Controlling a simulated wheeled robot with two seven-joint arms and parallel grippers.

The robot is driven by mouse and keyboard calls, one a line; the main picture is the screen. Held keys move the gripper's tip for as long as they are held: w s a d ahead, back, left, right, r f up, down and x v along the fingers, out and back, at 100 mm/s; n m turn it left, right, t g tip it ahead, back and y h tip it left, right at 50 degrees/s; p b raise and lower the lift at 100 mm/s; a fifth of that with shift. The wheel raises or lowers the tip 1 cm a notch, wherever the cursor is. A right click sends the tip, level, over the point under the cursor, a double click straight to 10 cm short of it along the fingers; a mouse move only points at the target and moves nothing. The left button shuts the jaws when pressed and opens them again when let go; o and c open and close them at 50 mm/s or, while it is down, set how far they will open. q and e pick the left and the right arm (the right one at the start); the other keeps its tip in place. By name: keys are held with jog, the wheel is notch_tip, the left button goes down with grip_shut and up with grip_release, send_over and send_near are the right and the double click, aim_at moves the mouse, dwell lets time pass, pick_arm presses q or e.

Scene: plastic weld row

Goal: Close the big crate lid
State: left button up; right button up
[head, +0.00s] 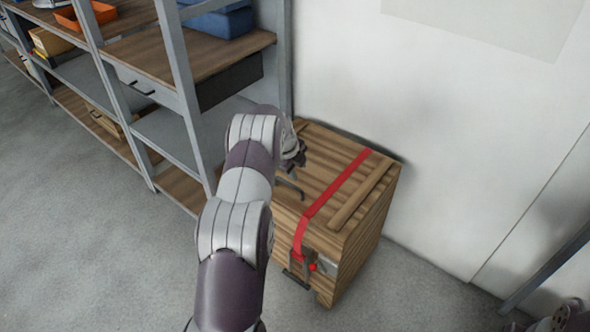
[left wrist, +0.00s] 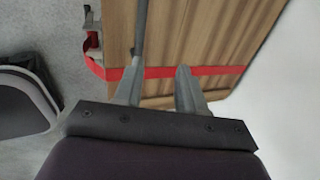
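The big wooden crate (head: 350,240) stands on the floor against the wall, with its slatted lid (head: 325,160) lying flat on top as far as I can see. A red strap (head: 335,197) crosses the lid and hangs over the front edge to a metal latch with red parts (head: 305,265). My left gripper (head: 293,175) is over the left part of the lid, partly hidden by my own arm. In the left wrist view its two fingers (left wrist: 159,70) are apart, with wood and strap behind them and nothing clearly held. Contact with the lid cannot be told.
A metal shelf unit (head: 185,75) with wooden boards stands close to the crate's left. It carries an orange tray (head: 84,16) and a blue bin (head: 218,20). The grey floor (head: 90,240) in front is clear. The white wall (head: 450,110) is behind the crate.

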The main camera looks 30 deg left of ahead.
pick_arm(q)
jog(key=shift+s+r, duration=0.1)
jog(key=shift+r, duration=0.05)
jog(key=p+v, duration=0.1)
jog(key=v, duration=1.1)
jog(key=shift+r, duration=0.15)
jog(key=shift+s, duration=0.1)
